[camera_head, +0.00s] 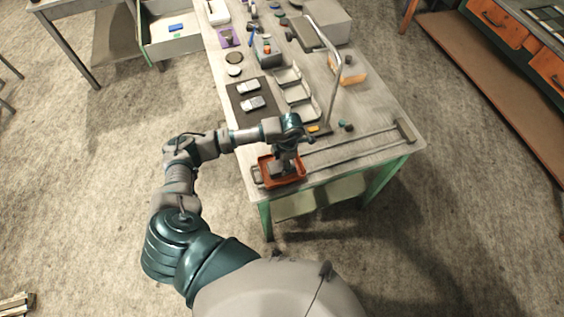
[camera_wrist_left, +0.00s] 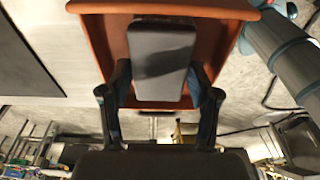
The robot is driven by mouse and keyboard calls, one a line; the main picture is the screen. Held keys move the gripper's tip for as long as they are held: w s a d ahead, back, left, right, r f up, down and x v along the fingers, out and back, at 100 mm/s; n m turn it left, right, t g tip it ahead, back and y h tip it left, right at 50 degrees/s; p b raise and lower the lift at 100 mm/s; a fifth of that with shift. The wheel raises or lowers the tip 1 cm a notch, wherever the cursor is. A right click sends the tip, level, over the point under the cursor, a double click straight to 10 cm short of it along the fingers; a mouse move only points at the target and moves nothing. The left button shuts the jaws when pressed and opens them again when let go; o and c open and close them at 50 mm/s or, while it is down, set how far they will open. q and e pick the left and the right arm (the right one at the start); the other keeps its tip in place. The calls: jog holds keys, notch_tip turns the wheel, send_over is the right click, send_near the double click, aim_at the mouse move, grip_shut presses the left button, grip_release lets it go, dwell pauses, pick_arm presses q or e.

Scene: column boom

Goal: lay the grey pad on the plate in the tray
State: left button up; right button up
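The orange tray (camera_head: 298,180) stands at the near left corner of the table; its wall also shows in the left wrist view (camera_wrist_left: 106,45). My left gripper (camera_head: 284,165) points down into the tray. In the left wrist view its two dark fingers (camera_wrist_left: 161,78) lie along both sides of the grey pad (camera_wrist_left: 161,50) and appear to touch it. The pad is over the tray's inside; whether it rests on anything is unclear. The plate cannot be told apart beneath the pad. My right gripper is not in view.
A dark mat (camera_head: 242,88) with two light grey devices lies beyond the tray, beside a pale compartment tray (camera_head: 291,88). A rail (camera_head: 350,145) runs along the table's near edge to the right. A bent metal post (camera_head: 336,85) and an orange box (camera_head: 352,72) stand farther back.

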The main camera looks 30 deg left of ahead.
pick_arm(q)
jog(key=shift+o, duration=1)
notch_tip(320, 180, up, 12)
jog(key=w+d+b, duration=0.1)
jog(key=shift+w, duration=0.2)
jog(key=shift+f, duration=0.1)
